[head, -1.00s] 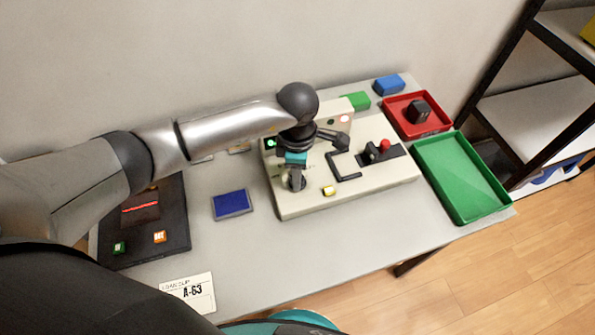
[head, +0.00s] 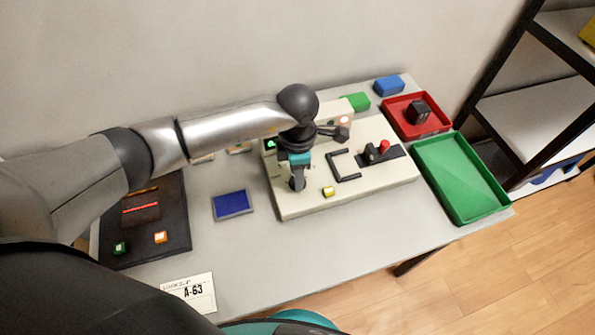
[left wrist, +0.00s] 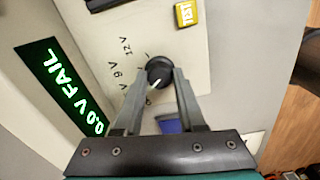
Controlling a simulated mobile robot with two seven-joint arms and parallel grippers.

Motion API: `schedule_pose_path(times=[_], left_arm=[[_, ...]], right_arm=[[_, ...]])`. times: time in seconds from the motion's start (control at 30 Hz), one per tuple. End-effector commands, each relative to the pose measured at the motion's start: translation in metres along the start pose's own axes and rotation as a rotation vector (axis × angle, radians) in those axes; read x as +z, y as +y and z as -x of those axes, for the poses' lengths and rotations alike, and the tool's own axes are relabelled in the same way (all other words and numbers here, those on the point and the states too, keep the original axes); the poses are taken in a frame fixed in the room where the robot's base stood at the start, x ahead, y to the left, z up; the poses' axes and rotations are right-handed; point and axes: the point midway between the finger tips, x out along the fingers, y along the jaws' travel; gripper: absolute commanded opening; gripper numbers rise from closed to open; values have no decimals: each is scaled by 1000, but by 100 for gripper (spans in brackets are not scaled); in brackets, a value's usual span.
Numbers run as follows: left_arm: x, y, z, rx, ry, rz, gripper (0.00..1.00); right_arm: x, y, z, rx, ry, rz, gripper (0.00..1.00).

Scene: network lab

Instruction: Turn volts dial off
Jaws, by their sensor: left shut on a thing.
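The volts dial is a small black round knob (left wrist: 160,71) on the beige tester (head: 345,195), with a white pointer line towards the lower left in the left wrist view. Labels 12V and 9V stand left of it; any lower label is partly hidden by a finger. My left gripper (head: 297,187) points down at the tester's left part. In the left wrist view my left gripper (left wrist: 160,75) has its fingertips on both sides of the knob, shut on it. In the head view the gripper hides the dial.
A green-lettered display (left wrist: 62,88) reads "0.0 V FAIL". A yellow TEST button (left wrist: 186,13) sits near the dial. The tester also bears a black bracket (head: 340,178) and a red-knobbed lever (head: 384,146). A green tray (head: 463,180) and red tray (head: 390,115) stand right, a blue pad (head: 231,204) left.

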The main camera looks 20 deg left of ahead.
Motion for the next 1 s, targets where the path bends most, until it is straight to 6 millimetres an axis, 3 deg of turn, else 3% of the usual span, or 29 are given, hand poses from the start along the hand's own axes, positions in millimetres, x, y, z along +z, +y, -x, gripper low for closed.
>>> schedule_pose_path(times=[0.5, 1.0], left_arm=[[0, 0, 2, 1, -1, 432, 0], [0, 1, 1, 1, -1, 614, 0]], right_arm=[[-1, 0, 13, 0, 0, 0, 59], [-1, 0, 18, -1, 0, -1, 59]])
